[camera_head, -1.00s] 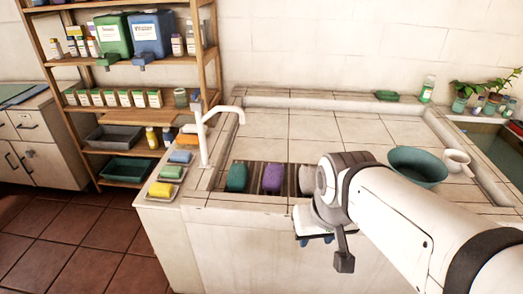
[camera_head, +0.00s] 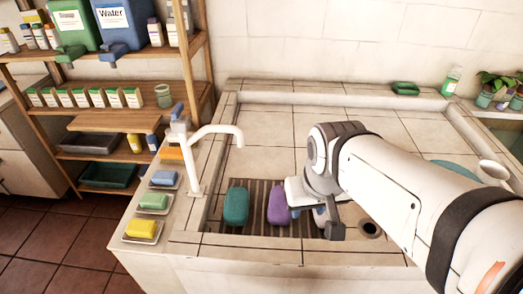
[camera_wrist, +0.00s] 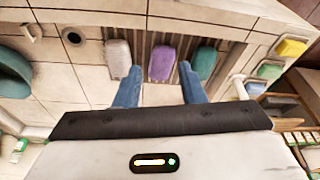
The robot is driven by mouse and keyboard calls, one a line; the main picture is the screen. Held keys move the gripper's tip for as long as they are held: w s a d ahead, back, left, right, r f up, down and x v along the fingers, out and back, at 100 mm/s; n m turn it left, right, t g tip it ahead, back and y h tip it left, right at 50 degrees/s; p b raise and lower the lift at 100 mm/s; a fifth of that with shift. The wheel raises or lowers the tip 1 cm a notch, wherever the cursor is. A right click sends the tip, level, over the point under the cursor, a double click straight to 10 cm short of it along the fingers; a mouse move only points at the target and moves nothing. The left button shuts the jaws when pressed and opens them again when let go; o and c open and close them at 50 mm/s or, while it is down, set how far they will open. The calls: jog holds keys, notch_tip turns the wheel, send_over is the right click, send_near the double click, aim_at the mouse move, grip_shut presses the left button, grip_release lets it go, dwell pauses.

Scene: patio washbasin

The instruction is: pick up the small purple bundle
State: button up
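The small purple bundle (camera_head: 279,204) lies on the slatted rack in the basin, to the right of a teal bundle (camera_head: 236,206). In the wrist view the purple bundle (camera_wrist: 162,64) lies ahead of my gripper (camera_wrist: 156,72), between the lines of its two blue fingers. The fingers are spread apart with nothing between them. In the head view my gripper (camera_head: 320,215) is mostly hidden behind its own wrist, just right of the purple bundle. A pale greyish-pink bundle (camera_wrist: 118,58) lies on the other side of the purple one in the wrist view.
A white tap (camera_head: 196,150) rises at the basin's left side. Soaps on small dishes, such as a yellow one (camera_head: 141,229), line the left ledge. A drain hole (camera_head: 370,229) is right of the rack. A teal bowl (camera_head: 455,171) stands further right, partly hidden by my arm.

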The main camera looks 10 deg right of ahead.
aim_at(281, 203)
jog(key=shift+w+d, duration=0.1)
jog(key=shift+o, duration=0.4)
